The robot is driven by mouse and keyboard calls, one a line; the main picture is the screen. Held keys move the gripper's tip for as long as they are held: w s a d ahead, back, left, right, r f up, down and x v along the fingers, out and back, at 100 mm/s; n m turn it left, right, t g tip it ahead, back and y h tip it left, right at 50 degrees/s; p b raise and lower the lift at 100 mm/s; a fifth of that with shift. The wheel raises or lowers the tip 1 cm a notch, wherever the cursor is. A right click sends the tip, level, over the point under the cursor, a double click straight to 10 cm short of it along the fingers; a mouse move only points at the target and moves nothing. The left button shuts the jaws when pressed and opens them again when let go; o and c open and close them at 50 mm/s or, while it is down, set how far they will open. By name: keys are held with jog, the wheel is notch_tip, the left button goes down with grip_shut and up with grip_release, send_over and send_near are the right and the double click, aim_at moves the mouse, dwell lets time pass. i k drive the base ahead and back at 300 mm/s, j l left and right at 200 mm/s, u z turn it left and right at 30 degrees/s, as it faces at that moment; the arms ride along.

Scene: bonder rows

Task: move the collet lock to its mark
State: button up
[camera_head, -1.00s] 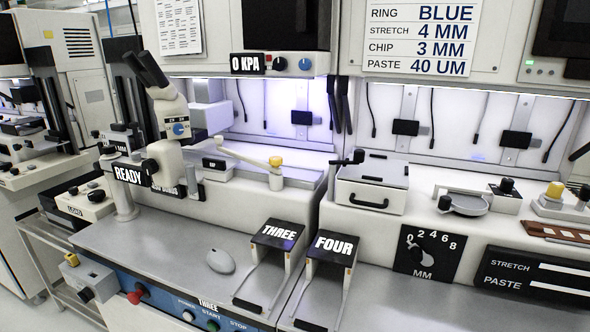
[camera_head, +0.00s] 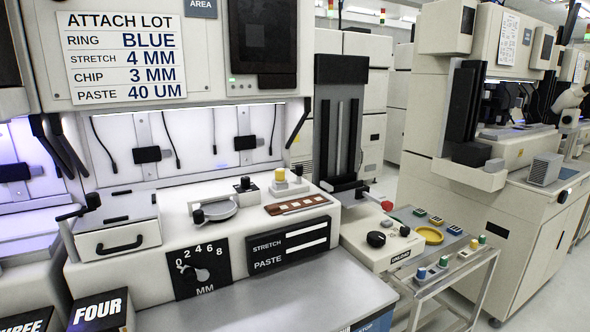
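No part in view is labelled as the collet lock, and I cannot tell which one it is. A lever with black knobs (camera_head: 78,208) stands beside a lidded box (camera_head: 115,228) at the left. A round silver ring fixture (camera_head: 214,211) and a black-knobbed block (camera_head: 244,185) sit on the bonder's top. No mark for the lock can be picked out. My gripper is not in view.
A yellow-knobbed block (camera_head: 281,180) stands behind a brown strip (camera_head: 297,204). A STRETCH and PASTE panel (camera_head: 289,245) is on the front. The grey worktop (camera_head: 270,300) is bare. An UNLOAD box (camera_head: 382,243) and a side cart with small coloured items (camera_head: 455,262) stand right, before a floor gap.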

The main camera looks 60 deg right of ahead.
aim_at(297, 171)
jog(key=i+j+z, duration=0.1)
jog(key=z, duration=0.25)
jog(key=i+j+z, duration=0.15)
jog(key=z, duration=0.2)
jog(key=i+j+z, duration=0.1)
jog(key=z, duration=0.2)
jog(key=j, duration=0.1)
